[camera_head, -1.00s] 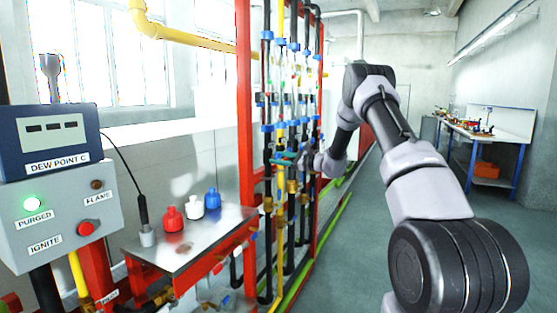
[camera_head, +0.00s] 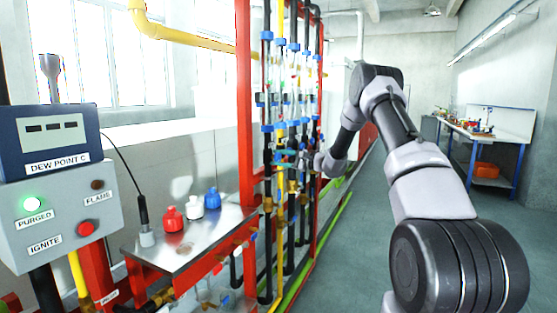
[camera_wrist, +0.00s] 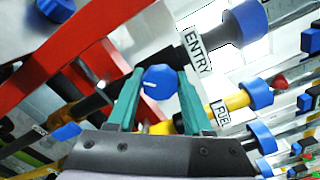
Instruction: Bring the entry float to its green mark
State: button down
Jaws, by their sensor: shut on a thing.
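My gripper (camera_wrist: 160,90) shows in the wrist view with two teal fingers shut on a round blue knob (camera_wrist: 160,80) that has a white pointer line. The knob lies just below the ENTRY label (camera_wrist: 197,52). In the head view my gripper (camera_head: 288,160) reaches the flowmeter rack from the right, and its fingertips are small there. The entry tube's blue end fitting (camera_wrist: 246,22) shows at the top of the wrist view. The clear tubes (camera_head: 291,72) stand upright in the head view. I cannot make out the entry float or its green mark.
A FUEL label (camera_wrist: 222,113) and yellow pipe lie beside the knob. The red rack frame (camera_head: 244,120) stands close to my gripper. A steel shelf (camera_head: 185,243) with small bottles is at left, beside the DEW POINT panel (camera_head: 58,160). The floor at right is clear.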

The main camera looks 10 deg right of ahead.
jog(key=shift+c, duration=1.5)
grip_release()
jog(key=v, duration=1.1)
jog(key=s+a+r+n+g+h, duration=0.25)
jog(key=s+a+r, duration=0.3)
jog(key=s, duration=0.45)
jog(key=s+a+r+n+g+h, duration=0.1)
jog(key=s+a+r+n+g, duration=0.35)
jog(key=s+r, duration=0.35)
jog(key=s+d+r+n+t+h, duration=0.1)
jog(key=s+d+h, duration=0.1)
jog(key=s, duration=0.7)
jog(key=s+d+r+n+t+h, duration=0.1)
jog(key=s+h, duration=0.3)
jog(key=s, duration=0.5)
jog(key=s+d+r+n+t+h, duration=0.1)
jog(key=s+d+h, duration=0.2)
jog(key=s, duration=0.6)
jog(key=shift+s+d+r+t, duration=0.15)
jog(key=shift+s+d+t, duration=0.15)
jog(key=shift+d, duration=0.1)
